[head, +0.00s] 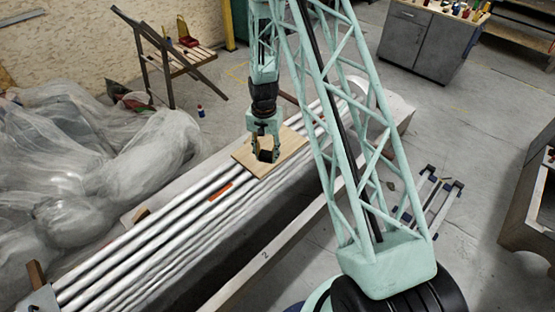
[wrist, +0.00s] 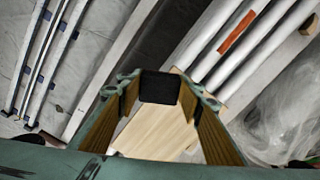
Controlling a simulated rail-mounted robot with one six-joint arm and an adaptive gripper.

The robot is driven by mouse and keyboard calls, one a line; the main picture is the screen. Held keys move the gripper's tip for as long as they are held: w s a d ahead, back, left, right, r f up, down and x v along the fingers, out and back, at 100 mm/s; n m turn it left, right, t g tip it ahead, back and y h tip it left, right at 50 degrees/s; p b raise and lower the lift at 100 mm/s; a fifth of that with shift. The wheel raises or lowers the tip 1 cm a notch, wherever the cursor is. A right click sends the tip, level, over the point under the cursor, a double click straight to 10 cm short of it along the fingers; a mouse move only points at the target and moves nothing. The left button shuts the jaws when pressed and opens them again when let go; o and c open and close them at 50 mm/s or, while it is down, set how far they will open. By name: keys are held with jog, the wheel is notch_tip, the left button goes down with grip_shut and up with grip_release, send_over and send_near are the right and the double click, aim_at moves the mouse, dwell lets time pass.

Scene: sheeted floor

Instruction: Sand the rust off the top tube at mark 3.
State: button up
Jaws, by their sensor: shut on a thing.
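My gripper (head: 266,146) is shut on a small black block (head: 268,156). It hangs over a light wooden board (head: 291,146) that lies across a bundle of silver tubes (head: 155,235). In the wrist view the black block (wrist: 160,87) sits between the fingertips, with the board (wrist: 153,135) behind it. I cannot tell whether the block touches the board. An orange-red patch (head: 220,192) shows on one tube, left of and nearer than the board; it also shows in the wrist view (wrist: 237,32). A numeral 2 (head: 265,254) is on the long beam's side. I see no mark 3.
Crumpled clear plastic sheeting (head: 75,165) lies left of the tubes. A wooden folding chair (head: 170,55) stands behind. A grey cabinet (head: 425,42) with small items on top is at the back right. A small metal frame (head: 430,200) lies on the floor to the right.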

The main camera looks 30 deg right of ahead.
jog(key=s+a+r+n, duration=0.2)
jog(key=a+r+n, duration=0.6)
jog(key=a+r, duration=0.4)
jog(key=shift+s+a+r+n, duration=0.3)
jog(key=shift+s+a+n, duration=0.1)
jog(key=shift+a, duration=0.45)
